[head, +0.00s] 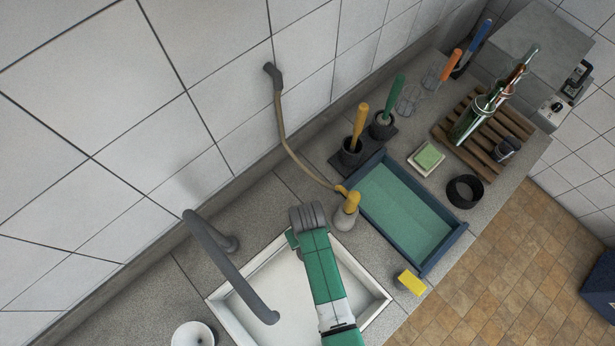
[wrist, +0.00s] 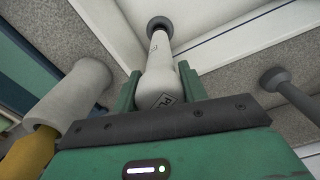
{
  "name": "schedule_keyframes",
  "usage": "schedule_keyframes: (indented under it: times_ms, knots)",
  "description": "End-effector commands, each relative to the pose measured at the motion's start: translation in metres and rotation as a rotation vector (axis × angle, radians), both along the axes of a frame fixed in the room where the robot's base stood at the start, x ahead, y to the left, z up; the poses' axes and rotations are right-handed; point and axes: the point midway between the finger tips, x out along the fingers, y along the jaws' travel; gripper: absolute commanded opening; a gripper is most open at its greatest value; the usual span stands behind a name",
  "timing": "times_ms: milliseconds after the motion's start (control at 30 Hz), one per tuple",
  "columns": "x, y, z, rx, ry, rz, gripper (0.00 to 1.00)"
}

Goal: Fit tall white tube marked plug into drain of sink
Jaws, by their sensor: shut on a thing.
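In the wrist view my gripper (wrist: 160,88) is shut on a tall white tube (wrist: 160,62). The tube has a partly visible printed label near my fingers, and it points away from my gripper into the white sink. A dark round piece (wrist: 159,24) shows at its far end; I cannot tell whether this is the tube's tip or the drain. In the head view the white sink (head: 381,303) lies under my green arm, which reaches over its back edge. The arm hides the tube, my fingertips and the drain there.
A grey faucet (head: 230,268) arches over the sink's left part. A bottle with a yellow top (head: 345,214) stands at the sink's back right corner, close beside my gripper. A blue tray (head: 452,240), a yellow sponge (head: 411,282) and a white roll-like object (head: 193,336) stand around the sink.

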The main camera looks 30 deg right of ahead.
Motion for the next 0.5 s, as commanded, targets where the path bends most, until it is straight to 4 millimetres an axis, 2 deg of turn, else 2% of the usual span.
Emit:
schedule_keyframes:
  times_ms: [33, 133, 500]
  knots:
    - [0.0003, 0.0, -0.0103, 0.0, 0.0, 0.0, 0.03]
    - [0.0005, 0.0, -0.0172, 0.0, -0.001, 0.001, 0.03]
    - [0.0006, -0.0001, -0.0183, 0.0, -0.001, 0.0, 0.03]
